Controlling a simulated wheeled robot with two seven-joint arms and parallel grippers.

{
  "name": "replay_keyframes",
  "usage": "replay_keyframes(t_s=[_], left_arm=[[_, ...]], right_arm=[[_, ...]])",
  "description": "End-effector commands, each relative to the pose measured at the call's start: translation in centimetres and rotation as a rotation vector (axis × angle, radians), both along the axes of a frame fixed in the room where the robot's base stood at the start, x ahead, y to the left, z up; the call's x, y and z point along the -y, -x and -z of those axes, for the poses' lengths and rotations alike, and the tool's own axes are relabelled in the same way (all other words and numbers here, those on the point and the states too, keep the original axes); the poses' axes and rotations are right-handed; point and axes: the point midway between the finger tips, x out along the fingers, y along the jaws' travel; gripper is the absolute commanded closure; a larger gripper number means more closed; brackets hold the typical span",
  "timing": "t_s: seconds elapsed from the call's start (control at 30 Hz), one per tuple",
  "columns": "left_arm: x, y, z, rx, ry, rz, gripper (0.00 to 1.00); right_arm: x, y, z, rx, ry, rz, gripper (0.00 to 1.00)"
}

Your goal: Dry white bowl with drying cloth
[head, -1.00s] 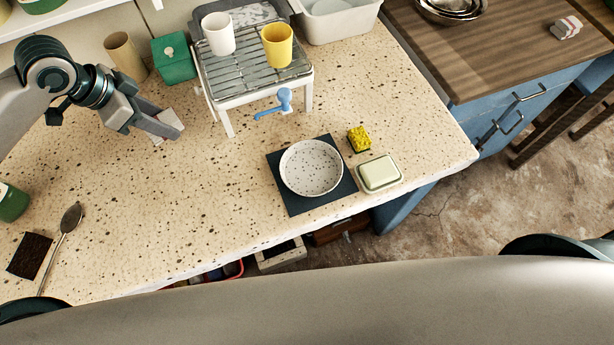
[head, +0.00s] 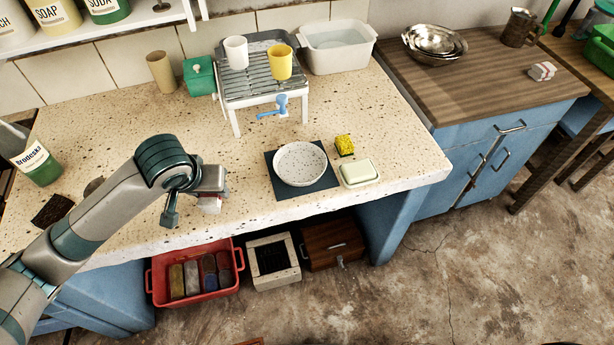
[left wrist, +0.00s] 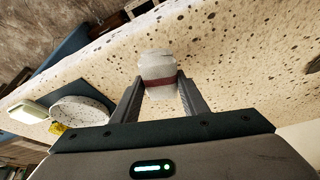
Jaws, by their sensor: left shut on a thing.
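The white bowl (head: 300,163), speckled dark inside, stands upright and looks empty on a dark square mat (head: 325,182) near the counter's front edge. It also shows at the left in the left wrist view (left wrist: 82,110). My left gripper (head: 211,190) is left of the bowl, apart from it, near the front edge. It is shut on a small folded white cloth with a dark red band (left wrist: 158,70), held between both fingers. In the head view the cloth (head: 209,205) is mostly hidden by the gripper. My right gripper is not in view.
A yellow sponge (head: 344,145) and a pale green dish (head: 359,172) sit right of the bowl. Behind stands a metal rack (head: 262,92) with a white cup (head: 236,52) and a yellow cup (head: 280,62). Counter between gripper and mat is clear.

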Motion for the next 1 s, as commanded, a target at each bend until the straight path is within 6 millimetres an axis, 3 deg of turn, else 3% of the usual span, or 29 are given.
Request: replay_keyframes(t_s=[0.57,0.77,1.0], left_arm=[[0.1,-0.2,-0.4,0.002,0.001,-0.02,0.78],[0.3,-1.3,-2.8,0.009,0.007,-0.016,0.78],[0.4,-2.9,-7.9,0.011,0.01,-0.011,0.78]], right_arm=[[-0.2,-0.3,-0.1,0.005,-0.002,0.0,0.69],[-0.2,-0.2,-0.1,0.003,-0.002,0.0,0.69],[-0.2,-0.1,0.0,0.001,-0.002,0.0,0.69]])
